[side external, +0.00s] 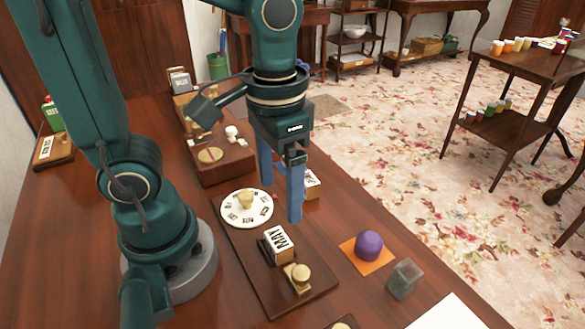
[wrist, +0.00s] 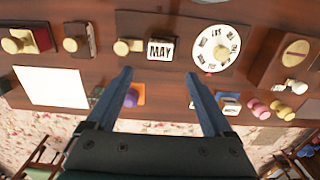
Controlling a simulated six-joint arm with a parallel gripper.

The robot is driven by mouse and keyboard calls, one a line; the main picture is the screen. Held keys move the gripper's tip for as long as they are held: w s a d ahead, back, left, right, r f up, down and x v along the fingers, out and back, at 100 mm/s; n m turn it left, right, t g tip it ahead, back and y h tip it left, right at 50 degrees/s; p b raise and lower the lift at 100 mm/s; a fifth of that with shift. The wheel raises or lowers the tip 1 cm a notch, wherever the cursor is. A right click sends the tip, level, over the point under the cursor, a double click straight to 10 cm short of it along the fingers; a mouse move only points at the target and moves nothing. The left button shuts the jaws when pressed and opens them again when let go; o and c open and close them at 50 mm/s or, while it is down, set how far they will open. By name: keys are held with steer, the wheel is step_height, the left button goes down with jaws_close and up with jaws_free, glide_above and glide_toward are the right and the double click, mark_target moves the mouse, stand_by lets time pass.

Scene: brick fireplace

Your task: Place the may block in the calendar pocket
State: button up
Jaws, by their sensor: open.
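The may block (side external: 278,245), pale wood with a white face lettered MAY, sits on the dark calendar board (side external: 245,262). It lies between the white round dial (side external: 235,216) and a brass knob (side external: 299,273). In the wrist view the may block (wrist: 161,50) lies just beyond the fingertips. Whether it is seated in a pocket I cannot tell. My gripper (side external: 281,204) is open and empty, its blue fingers above the table beside the block, not touching it. In the wrist view my gripper (wrist: 158,73) has its fingers wide apart.
Another lettered block (side external: 312,184) lies behind my fingers, partly hidden. A purple ball (side external: 369,245) rests on an orange square, with a grey translucent cube (side external: 404,279) nearby. A wooden box (side external: 222,165) stands behind the board. Bare table lies between the board and the orange square.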

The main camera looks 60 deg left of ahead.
steer(key=a+r+t, duration=0.1)
steer(key=t, duration=0.1)
steer(key=a+t, duration=0.1)
steer(key=a+r+t, duration=0.1)
steer(key=t, duration=0.1)
steer(key=shift+s+r+t, duration=0.3)
steer(key=shift+s, duration=0.1)
stand_by(1.2)
